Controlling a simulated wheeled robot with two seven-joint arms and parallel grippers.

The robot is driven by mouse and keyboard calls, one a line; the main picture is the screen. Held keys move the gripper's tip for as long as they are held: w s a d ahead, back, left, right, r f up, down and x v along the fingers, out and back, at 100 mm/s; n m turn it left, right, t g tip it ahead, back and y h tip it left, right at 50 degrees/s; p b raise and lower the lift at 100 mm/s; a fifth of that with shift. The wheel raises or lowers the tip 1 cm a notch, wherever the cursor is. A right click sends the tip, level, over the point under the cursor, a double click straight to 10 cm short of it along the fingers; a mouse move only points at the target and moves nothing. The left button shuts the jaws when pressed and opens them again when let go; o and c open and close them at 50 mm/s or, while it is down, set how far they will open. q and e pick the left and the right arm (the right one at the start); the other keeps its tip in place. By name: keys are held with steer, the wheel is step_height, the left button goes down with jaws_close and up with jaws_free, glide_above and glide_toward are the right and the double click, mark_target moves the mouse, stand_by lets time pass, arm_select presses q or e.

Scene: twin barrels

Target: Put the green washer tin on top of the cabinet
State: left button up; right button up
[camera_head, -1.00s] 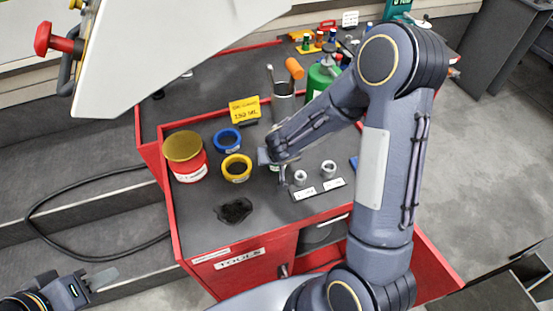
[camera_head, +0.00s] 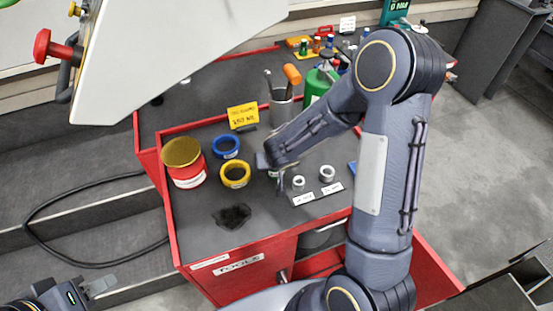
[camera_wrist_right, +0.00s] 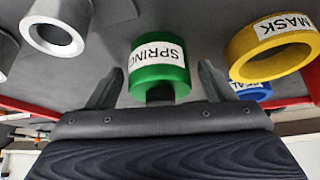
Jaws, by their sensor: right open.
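A green tin with a white label reading SPRING (camera_wrist_right: 160,66) stands between the spread fingers of my right gripper (camera_wrist_right: 158,88) in the right wrist view. The fingers are open, with a gap on each side of the tin. In the head view my right gripper (camera_head: 279,178) is low over the dark worktop, and its wrist mostly hides the tin. A red cabinet labelled TOOLS (camera_head: 205,207) carries this worktop. My left gripper (camera_head: 97,287) is at the bottom left, away from the cabinet; its finger gap is unclear.
A yellow ring-like tin (camera_head: 235,184), blue tin (camera_head: 226,157) and red can with gold lid (camera_head: 187,177) stand left of my right gripper. Two grey metal rings (camera_head: 327,173) sit to its right. A tool cup (camera_head: 282,110) and green bottle (camera_head: 316,85) stand behind. A black patch (camera_head: 232,217) lies in front.

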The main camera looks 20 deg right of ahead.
steer(key=p+v, duration=0.2)
steer(key=v, duration=1)
steer(key=s+d+r+g, duration=0.1)
steer(key=s+d+r, duration=0.45)
steer(key=s, duration=0.35)
steer(key=s+a+r+y, duration=0.2)
steer(key=s+a, duration=0.1)
steer(key=s, duration=0.2)
steer(key=s+a+r+n+y, duration=0.1)
steer(key=s+a+r+y, duration=0.1)
steer(key=s, duration=0.3)
steer(key=shift+a+r+t+y, duration=0.3)
steer(key=shift+a+t+y, duration=0.15)
steer(key=shift+y, duration=0.25)
steer(key=shift+s+d, duration=0.1)
steer(key=shift+s, duration=0.05)
